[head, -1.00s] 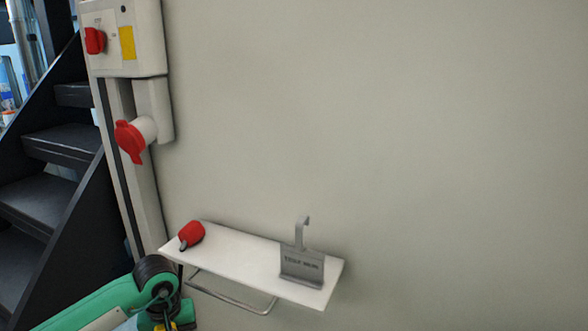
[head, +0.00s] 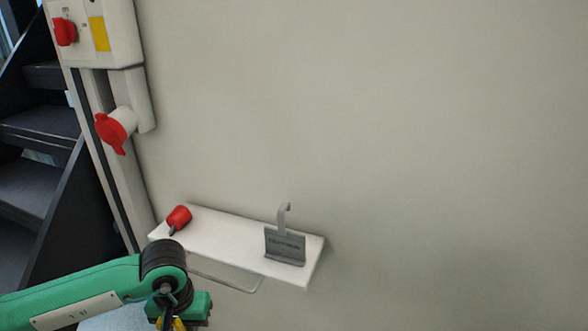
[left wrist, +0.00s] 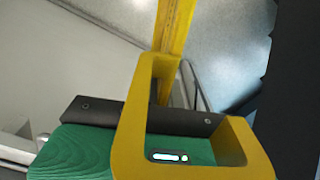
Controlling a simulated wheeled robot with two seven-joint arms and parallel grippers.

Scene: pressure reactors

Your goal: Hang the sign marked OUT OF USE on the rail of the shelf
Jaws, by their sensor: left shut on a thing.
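A dark grey sign (head: 285,247) with a pale hook (head: 285,215) on top stands on the right part of the white shelf (head: 225,234). Its lettering is too small to read surely. A thin metal rail (head: 228,285) runs under the shelf's front. My left gripper (head: 180,324) is low in the head view, below and left of the shelf, cut by the bottom edge. Its yellow fingers (left wrist: 174,30) show in the left wrist view, shut; I cannot make out what is between them. My right gripper is in neither view.
A red-handled object (head: 179,217) lies on the shelf's left end. Left of the shelf, a wall post carries a red socket (head: 115,130) and a switch box (head: 95,35). Dark stairs (head: 40,125) are at far left. The wall right of the shelf is bare.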

